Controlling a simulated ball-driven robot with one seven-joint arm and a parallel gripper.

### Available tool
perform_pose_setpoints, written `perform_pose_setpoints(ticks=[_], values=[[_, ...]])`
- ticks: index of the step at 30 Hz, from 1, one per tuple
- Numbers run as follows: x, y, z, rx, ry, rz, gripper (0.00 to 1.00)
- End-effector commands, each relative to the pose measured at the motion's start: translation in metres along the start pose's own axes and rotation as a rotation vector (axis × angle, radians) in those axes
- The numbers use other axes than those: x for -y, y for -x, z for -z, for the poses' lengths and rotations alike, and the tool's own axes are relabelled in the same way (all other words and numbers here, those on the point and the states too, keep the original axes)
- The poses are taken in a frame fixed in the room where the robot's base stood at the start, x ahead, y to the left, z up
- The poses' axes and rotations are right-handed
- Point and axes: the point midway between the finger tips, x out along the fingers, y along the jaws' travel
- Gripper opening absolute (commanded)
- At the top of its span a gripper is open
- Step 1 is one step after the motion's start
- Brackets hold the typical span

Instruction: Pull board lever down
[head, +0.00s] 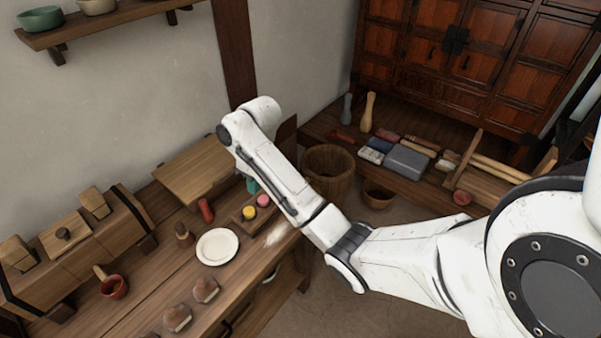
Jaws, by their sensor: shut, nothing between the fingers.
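I cannot make out a lever in the head view. A dark brown upright panel (288,131) shows partly behind my white arm at the far end of the bench; I cannot tell whether it is the board. My arm reaches in from the right and bends over the bench's far end. My gripper does not show; the arm's last visible part hides that spot. A flat wooden board (193,168) lies on the bench against the wall, to the left of my arm.
The bench (165,262) holds a white plate (217,247), a red cylinder (206,210), a small tray (239,226) with coloured pieces, a red cup (113,286) and wooden boxes. A wooden bucket (329,172) stands right of my arm, before a low shelf with a large cabinet (455,65).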

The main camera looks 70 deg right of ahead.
Motion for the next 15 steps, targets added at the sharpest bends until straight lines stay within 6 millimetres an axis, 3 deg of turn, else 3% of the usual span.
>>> perform_pose_setpoints(ticks=[1, 6, 10, 15], values=[[-0.034, 0.015, 0.005, 0.006, -0.022, -0.027, 0.00], [-0.114, 0.055, 0.000, 0.050, -0.072, -0.085, 0.00], [-0.150, 0.076, -0.008, 0.075, -0.100, -0.112, 0.00], [-0.164, 0.080, -0.013, 0.087, -0.111, -0.120, 0.00]])
